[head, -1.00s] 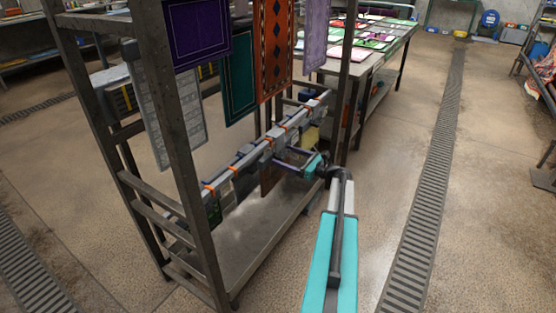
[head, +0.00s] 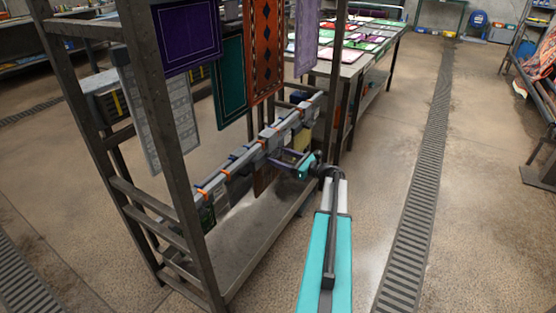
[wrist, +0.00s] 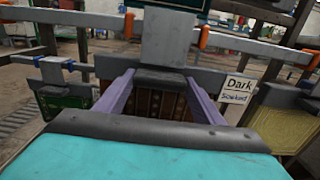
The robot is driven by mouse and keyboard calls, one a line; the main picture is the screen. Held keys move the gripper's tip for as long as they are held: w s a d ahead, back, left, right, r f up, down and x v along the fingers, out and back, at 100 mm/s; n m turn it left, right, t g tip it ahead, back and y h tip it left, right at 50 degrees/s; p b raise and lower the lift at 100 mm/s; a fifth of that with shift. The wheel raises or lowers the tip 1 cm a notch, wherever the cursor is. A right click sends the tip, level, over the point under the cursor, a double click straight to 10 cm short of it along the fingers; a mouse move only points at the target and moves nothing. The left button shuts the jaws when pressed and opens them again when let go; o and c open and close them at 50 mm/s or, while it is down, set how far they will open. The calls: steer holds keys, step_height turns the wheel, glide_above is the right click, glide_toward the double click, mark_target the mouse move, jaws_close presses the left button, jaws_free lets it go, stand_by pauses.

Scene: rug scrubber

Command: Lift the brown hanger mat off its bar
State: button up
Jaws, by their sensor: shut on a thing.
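The brown hanger mat (head: 264,180) hangs low in the rack, under the grey bar (head: 232,166) in the head view. In the wrist view its dark brown patterned face (wrist: 150,104) shows between my purple fingers. My gripper (head: 275,157) reaches in from the right at bar height. In the wrist view my gripper (wrist: 158,78) is shut on the mat's dark hanger piece, just below a grey block (wrist: 166,38) on the bar. I cannot tell whether the hanger still touches the bar. The mat's lower part is hidden in the wrist view.
A green mat (wrist: 66,103) hangs left and a yellow mat (wrist: 287,123) right, close beside my gripper. A "Dark Soaked" label (wrist: 237,89) is on the bar. Purple (head: 187,36), teal (head: 229,82) and orange (head: 264,45) mats hang above.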

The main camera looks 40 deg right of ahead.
step_height(320, 180, up, 3)
steer(key=shift+f, duration=0.1)
steer(key=s+a, duration=0.4)
steer(key=s, duration=0.2)
steer(key=s+a+r+p, duration=0.1)
steer(key=s+a, duration=0.3)
steer(key=s, duration=0.3)
steer(key=shift+s+a+p, duration=0.25)
steer(key=shift+p, duration=0.05)
steer(key=shift+a+r, duration=0.1)
